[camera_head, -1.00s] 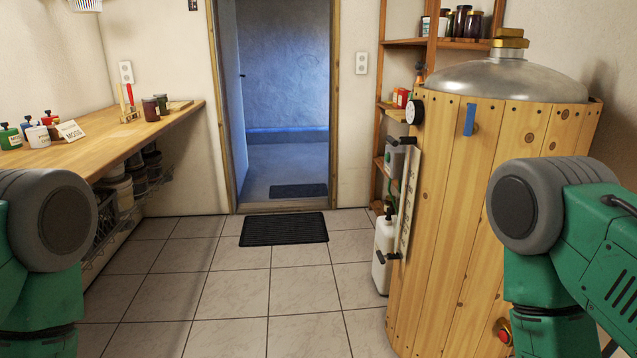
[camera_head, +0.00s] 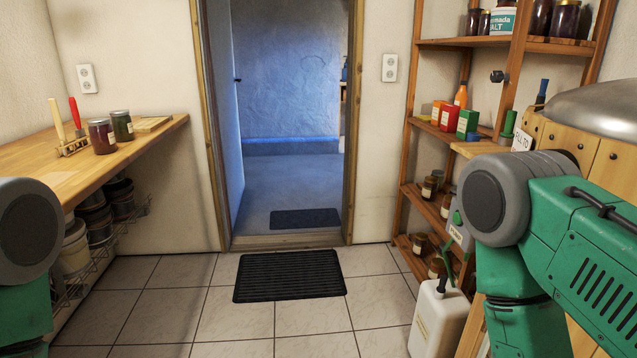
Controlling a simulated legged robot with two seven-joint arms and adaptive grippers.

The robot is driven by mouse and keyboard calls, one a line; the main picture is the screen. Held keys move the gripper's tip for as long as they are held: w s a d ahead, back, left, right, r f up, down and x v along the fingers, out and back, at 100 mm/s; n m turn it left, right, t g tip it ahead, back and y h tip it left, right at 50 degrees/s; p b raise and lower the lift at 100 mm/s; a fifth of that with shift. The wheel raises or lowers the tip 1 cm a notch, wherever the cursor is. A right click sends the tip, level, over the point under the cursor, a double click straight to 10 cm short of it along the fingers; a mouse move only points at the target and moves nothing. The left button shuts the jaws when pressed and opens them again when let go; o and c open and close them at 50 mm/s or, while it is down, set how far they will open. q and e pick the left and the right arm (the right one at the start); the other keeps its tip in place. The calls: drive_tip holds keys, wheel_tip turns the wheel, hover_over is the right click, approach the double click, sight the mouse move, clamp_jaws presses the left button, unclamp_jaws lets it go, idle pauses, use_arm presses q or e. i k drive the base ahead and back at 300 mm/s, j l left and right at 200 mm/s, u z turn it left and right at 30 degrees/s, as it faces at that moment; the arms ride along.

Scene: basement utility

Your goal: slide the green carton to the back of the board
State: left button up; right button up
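A green carton (camera_head: 467,122) stands upright on the middle shelf board (camera_head: 440,134) of the wooden shelving unit, right of the doorway. A red box stands to its left, and a small blue item lies at its right foot. Parts of both my arms show at the left and right edges. Neither gripper is in view.
The workbench (camera_head: 60,170) at left holds jars and a small tool rack. A wood-clad tank (camera_head: 565,140) and a white canister (camera_head: 437,320) stand at right. A black mat (camera_head: 289,276) lies before the open doorway. The tiled floor between is free.

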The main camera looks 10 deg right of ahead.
sight(468, 119)
drive_tip(key=i+j+z, duration=0.2)
drive_tip(key=i+z, duration=0.2)
drive_tip(key=i+j+z, duration=1.15)
drive_tip(key=j, duration=0.3)
drive_tip(key=k+l, duration=0.05)
drive_tip(key=k, duration=0.05)
